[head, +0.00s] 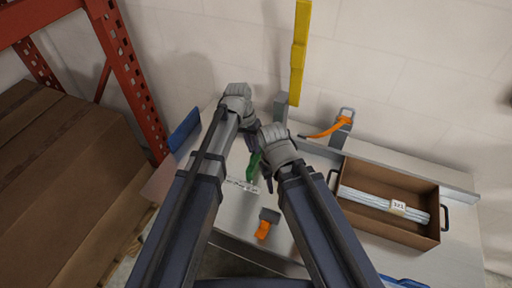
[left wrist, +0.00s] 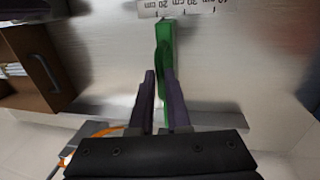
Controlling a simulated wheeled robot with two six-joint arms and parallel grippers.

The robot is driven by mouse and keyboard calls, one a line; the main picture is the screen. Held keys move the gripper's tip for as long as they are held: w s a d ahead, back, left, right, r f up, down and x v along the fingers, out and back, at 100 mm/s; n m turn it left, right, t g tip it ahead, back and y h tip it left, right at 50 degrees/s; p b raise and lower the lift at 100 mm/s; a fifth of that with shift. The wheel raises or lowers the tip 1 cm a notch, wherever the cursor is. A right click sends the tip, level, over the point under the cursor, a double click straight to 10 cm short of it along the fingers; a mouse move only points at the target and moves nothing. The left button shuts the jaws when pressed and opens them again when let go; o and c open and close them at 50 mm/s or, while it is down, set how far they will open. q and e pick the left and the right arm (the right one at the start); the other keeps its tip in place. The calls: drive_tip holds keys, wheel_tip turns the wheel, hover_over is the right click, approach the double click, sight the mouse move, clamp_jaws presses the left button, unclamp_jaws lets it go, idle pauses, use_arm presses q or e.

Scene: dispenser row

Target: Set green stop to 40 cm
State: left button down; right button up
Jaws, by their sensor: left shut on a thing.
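The green stop (head: 254,164) is a narrow green piece on the pale bench surface, beside a white scale strip (head: 241,185). In the left wrist view the green stop (left wrist: 164,45) runs up to the scale (left wrist: 180,7), whose cm marks appear upside down and partly cut off; I cannot read the exact setting. My left gripper (head: 254,146) is shut on the green stop, which shows between its two dark fingers (left wrist: 160,78) in the wrist view. My right gripper (head: 268,184) is close to the stop; its finger opening is too small to judge.
An orange-and-grey part (head: 264,228) lies in front of the scale. An orange-handled grey device (head: 342,126) stands behind right. A brown open box (head: 388,236) holding wrapped pale bars (head: 372,199) is at right. A yellow post (head: 299,55) rises behind; a blue panel (head: 185,129) is left.

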use_arm(q)
drive_tip(key=w+a, duration=0.3)
drive_tip(key=a, duration=0.5)
drive_tip(key=shift+w+a, duration=0.35)
drive_tip(key=c, duration=0.9)
unclamp_jaws()
drive_tip(key=shift+a, duration=0.1)
drive_tip(key=r+p, duration=0.2)
drive_tip(key=a+r+p, duration=0.1)
drive_tip(key=r+p, duration=0.4)
drive_tip(key=shift+w+a+r+p, duration=0.15)
drive_tip(key=shift+w+r+p, duration=0.1)
drive_tip(key=shift+r+p, duration=0.1)
